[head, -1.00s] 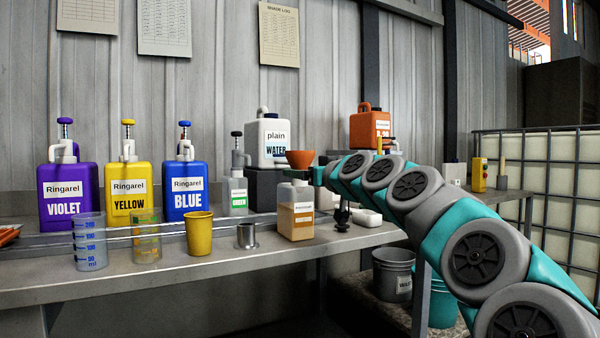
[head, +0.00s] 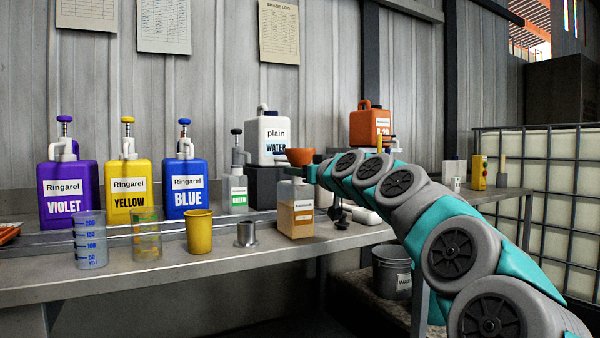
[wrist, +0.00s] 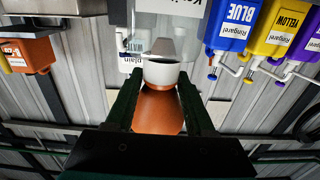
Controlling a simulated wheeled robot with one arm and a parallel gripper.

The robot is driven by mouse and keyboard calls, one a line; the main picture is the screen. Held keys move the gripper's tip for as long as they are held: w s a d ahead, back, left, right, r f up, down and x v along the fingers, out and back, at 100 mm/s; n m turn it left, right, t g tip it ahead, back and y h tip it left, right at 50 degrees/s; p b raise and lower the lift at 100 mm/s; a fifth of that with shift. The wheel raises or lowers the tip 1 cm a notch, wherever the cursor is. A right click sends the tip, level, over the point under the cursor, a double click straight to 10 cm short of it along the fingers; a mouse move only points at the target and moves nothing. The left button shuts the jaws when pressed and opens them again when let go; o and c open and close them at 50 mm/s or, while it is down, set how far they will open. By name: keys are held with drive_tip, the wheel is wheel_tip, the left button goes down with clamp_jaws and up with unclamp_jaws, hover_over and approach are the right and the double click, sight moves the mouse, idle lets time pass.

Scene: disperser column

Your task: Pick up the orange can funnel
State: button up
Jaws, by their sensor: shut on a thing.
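The orange funnel (head: 300,157) is small and cup-shaped in the head view, in front of the white water can and just above the amber bottle. My gripper (head: 314,173) is at its right side, at the end of my teal and grey arm. In the wrist view, which is upside down, the orange funnel (wrist: 158,112) sits between the two dark fingers of my gripper (wrist: 158,95), which are shut on it. A white ring and a grey cone line up beyond its narrow end. I cannot tell whether the funnel touches anything below.
The amber bottle (head: 296,212) stands below the funnel, with a metal cup (head: 247,235) and yellow cup (head: 199,232) to its left. The white water can (head: 273,140) is behind. Violet, yellow and blue cans line the back left. An orange can (head: 369,125) stands back right.

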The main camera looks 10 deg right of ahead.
clamp_jaws()
drive_tip(key=shift+r, duration=0.2)
drive_tip(key=shift+d+r+p, duration=0.1)
drive_tip(key=shift+r+p, duration=0.2)
drive_tip(key=shift+r, duration=4.4)
